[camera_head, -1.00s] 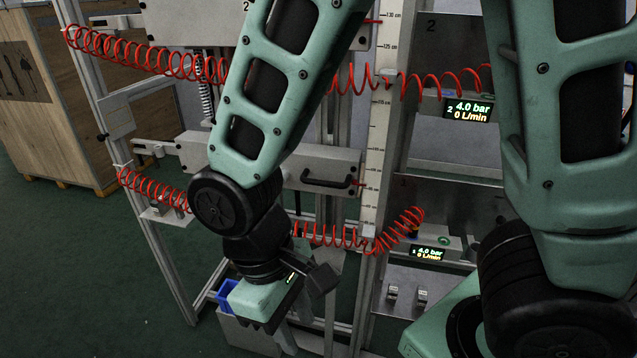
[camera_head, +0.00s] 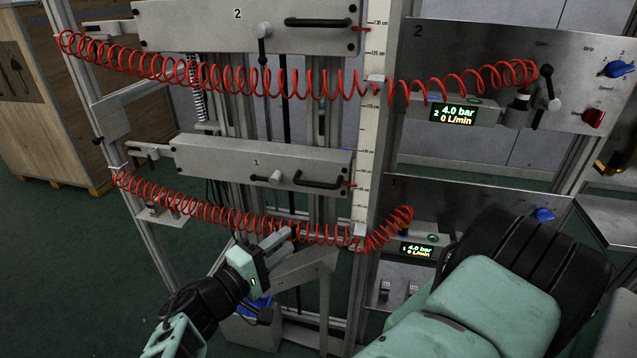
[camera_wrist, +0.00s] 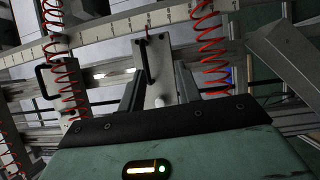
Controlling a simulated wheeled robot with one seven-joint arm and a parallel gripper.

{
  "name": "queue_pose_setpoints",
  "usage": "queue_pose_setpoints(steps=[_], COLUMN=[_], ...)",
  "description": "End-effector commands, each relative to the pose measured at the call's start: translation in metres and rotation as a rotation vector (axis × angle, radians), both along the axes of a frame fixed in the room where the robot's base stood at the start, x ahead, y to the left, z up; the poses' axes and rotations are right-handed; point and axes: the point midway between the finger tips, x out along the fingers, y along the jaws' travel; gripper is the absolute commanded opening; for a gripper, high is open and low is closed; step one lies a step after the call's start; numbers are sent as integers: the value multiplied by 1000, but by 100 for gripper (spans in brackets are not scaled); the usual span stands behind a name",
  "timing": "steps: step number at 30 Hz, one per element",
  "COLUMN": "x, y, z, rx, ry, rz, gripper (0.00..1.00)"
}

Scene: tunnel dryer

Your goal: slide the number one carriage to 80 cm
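The number one carriage (camera_head: 215,168) is a grey plate marked "1" on the lower level of the frame. It has a black bar handle (camera_head: 318,181) and a small clamp lever (camera_head: 275,178). A red pointer (camera_head: 350,184) at its right end meets the vertical cm scale (camera_head: 370,150); I cannot read the value exactly. My gripper (camera_head: 284,246) is below and in front of the carriage, near the lower red hose, apart from the handle. In the wrist view, the fingers (camera_wrist: 158,88) are apart and empty, with the carriage plate (camera_wrist: 155,73) and its handle (camera_wrist: 146,62) seen between them.
The number two carriage (camera_head: 190,27) sits above with its own handle. Coiled red hoses (camera_head: 200,209) hang across the front of both levels. Displays reading 4.0 bar (camera_head: 453,114) and panels stand at right. A wooden crate (camera_head: 45,120) stands at left on clear floor.

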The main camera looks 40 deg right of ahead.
Motion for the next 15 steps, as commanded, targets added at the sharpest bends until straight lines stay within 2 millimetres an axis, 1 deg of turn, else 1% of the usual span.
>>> queue_pose_setpoints(steps=[1,3,7,11,15], x=[6,10,15,18,24], y=[7,15,19,7,-18], z=[8,16,23,27,32], rx=[-38,-71,-96,-99,-99], ry=[-40,-78,-112,-115,-114], rz=[36,69,97,95,93], gripper=[34,34,34,34,34])
